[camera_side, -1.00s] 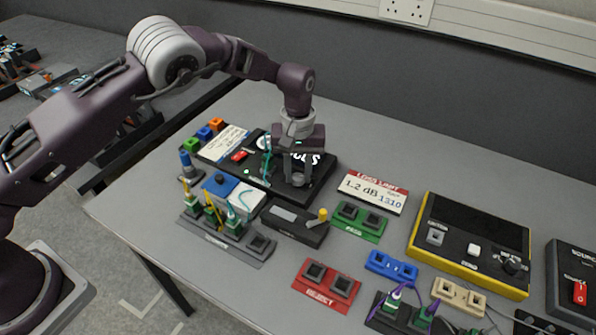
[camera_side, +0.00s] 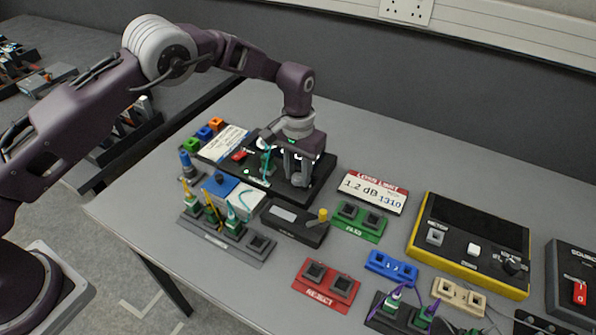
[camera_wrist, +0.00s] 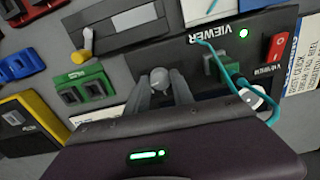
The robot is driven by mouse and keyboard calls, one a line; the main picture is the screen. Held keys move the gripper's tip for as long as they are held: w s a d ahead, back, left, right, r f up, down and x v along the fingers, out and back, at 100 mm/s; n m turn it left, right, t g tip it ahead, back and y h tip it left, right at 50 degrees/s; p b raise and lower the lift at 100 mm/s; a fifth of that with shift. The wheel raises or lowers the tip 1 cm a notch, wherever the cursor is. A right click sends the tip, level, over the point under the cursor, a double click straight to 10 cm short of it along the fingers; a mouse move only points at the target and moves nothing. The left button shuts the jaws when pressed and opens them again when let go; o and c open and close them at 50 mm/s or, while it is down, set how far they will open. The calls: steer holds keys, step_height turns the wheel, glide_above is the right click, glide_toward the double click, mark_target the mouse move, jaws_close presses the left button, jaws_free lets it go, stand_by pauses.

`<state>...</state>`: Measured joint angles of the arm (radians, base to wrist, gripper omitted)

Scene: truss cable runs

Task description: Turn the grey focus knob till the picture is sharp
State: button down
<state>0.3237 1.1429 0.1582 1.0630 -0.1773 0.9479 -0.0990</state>
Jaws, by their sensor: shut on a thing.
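The grey focus knob (camera_wrist: 160,78) is a small round knob on the black viewer panel (camera_wrist: 203,60). My gripper (camera_wrist: 161,88) points down at the panel, with its two fingers on either side of the knob and shut on it. In the side view my gripper (camera_side: 299,180) is low over the right end of the black viewer (camera_side: 256,180), and the fingers mostly hide the knob. A green plug with a teal cable (camera_wrist: 221,69) sits in the viewer beside a red switch (camera_wrist: 277,46). I cannot make out the viewer's picture or how sharp it is.
A green two-socket block (camera_side: 358,221), a red reject block (camera_side: 326,285) and a loss card (camera_side: 373,191) lie to the right. A grey holder with several green plugs (camera_side: 226,238) stands in front. A yellow-edged meter (camera_side: 472,245) is farther right. Behind the viewer is bare table.

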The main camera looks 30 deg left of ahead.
mark_target(298, 177)
stand_by(0.3)
steer(key=c, duration=1.1)
jaws_free()
step_height(298, 177, up, 7)
steer(key=shift+r, duration=0.1)
steer(key=s+a+r+t, duration=0.1)
steer(key=s+a+r, duration=0.2)
steer(key=s+r, duration=0.3)
steer(key=s+a+r+t+h, duration=0.1)
steer(key=s+a+r, duration=0.2)
steer(key=r, duration=0.6)
steer(key=s+a+r+t, duration=0.1)
steer(key=s+a+r, duration=0.2)
steer(key=s+r, duration=0.3)
steer(key=s+a+t+y, duration=0.1)
steer(key=s+a, duration=0.3)
steer(key=s, duration=1.7)
steer(key=shift+a+n+t, duration=0.2)
steer(key=shift+n+t, duration=0.1)
steer(key=shift+t, duration=0.5)
